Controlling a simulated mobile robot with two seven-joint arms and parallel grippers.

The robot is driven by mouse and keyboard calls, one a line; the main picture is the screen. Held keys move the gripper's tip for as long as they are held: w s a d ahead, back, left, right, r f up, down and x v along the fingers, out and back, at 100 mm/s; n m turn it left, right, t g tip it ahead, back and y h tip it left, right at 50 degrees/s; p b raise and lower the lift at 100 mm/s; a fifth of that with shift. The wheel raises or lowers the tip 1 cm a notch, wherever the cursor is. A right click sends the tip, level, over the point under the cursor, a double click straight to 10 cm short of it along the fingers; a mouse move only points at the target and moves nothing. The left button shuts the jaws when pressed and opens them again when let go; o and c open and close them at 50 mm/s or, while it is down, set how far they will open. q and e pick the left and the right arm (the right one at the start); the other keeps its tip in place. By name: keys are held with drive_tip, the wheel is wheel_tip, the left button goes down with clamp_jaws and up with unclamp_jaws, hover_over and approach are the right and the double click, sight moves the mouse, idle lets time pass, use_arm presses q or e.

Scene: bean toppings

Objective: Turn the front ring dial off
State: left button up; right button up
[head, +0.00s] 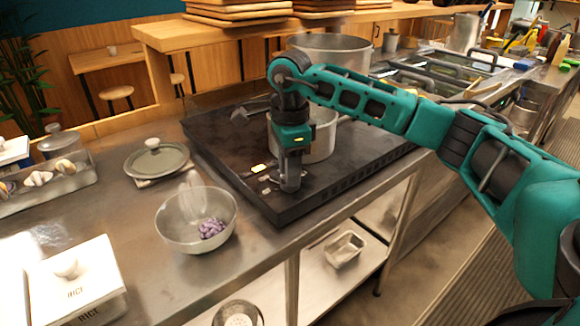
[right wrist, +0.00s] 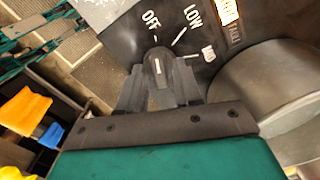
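The front ring dial (right wrist: 158,66) is a dark knob with a short white line on the control panel (right wrist: 122,32) of the black cooktop (head: 222,140). In the right wrist view, OFF, LOW and a third label stand around it. The white line points roughly toward the mark under OFF. My right gripper (right wrist: 160,84) has its fingers on both sides of the dial, with no clear gap visible. In the head view, my right gripper (head: 287,186) points down at the cooktop's front corner and hides the dial. My left gripper is out of view.
A metal pot (head: 322,138) stands on the cooktop just behind my right gripper, with a larger pot (head: 335,47) farther back. A glass bowl (head: 180,236) with purple beans and a lidded dish (head: 156,158) stand left of the cooktop. A white RICE box (head: 75,280) is at front left.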

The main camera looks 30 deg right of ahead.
drive_tip(key=shift+o, duration=0.6)
use_arm(q)
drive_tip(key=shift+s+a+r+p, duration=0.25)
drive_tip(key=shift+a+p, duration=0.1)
drive_tip(key=shift+p, duration=0.35)
use_arm(e)
wheel_tip(320, 180, up, 13)
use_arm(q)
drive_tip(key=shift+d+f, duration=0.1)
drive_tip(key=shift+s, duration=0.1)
use_arm(e)
drive_tip(key=shift+s+f, duration=0.1)
